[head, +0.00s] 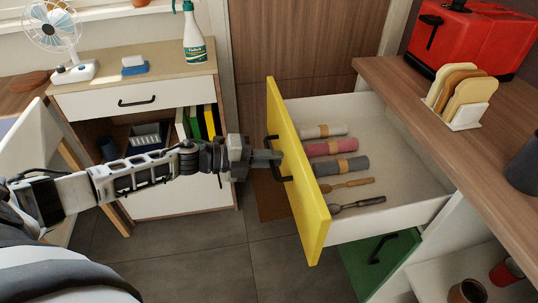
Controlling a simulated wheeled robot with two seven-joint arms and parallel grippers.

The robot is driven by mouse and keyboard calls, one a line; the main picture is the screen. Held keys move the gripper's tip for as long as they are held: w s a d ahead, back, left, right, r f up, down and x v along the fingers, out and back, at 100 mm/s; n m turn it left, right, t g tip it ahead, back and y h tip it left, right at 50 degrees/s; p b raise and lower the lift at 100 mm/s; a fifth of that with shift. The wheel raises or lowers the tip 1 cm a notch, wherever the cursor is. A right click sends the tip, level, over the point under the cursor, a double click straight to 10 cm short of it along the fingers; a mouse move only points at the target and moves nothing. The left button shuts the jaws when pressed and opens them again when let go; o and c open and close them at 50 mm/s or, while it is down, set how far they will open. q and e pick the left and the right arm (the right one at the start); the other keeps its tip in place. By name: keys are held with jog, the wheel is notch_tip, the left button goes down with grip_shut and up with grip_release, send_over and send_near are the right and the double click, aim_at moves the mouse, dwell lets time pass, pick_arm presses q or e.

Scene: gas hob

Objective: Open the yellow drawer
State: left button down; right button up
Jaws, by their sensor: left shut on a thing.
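The yellow drawer (312,215) stands pulled out from under the wooden counter at the right, its white inside in plain view. Its yellow front faces left and carries a black bar handle (286,178). Inside lie several rolled cloths, among them a pink one (318,148), plus a wooden utensil (347,185) and a dark one (357,203). My left gripper (268,157) reaches in from the left and is shut on the handle; its fingertips are partly hidden against it. My right gripper is not in view.
A green drawer front (380,262) is below the yellow drawer. The counter (400,85) holds a red toaster (462,38) and a toast rack (464,118). A cabinet (133,80) with a spray bottle (194,45) stands at the back left. Tiled floor (215,255) is clear in front.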

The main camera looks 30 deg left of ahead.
pick_arm(q)
jog(key=shift+s+a, duration=0.1)
jog(key=shift+a, duration=0.05)
jog(key=c, duration=1.7)
grip_release()
jog(key=p+v, duration=0.1)
jog(key=v, duration=1.5)
jog(key=shift+r, duration=0.15)
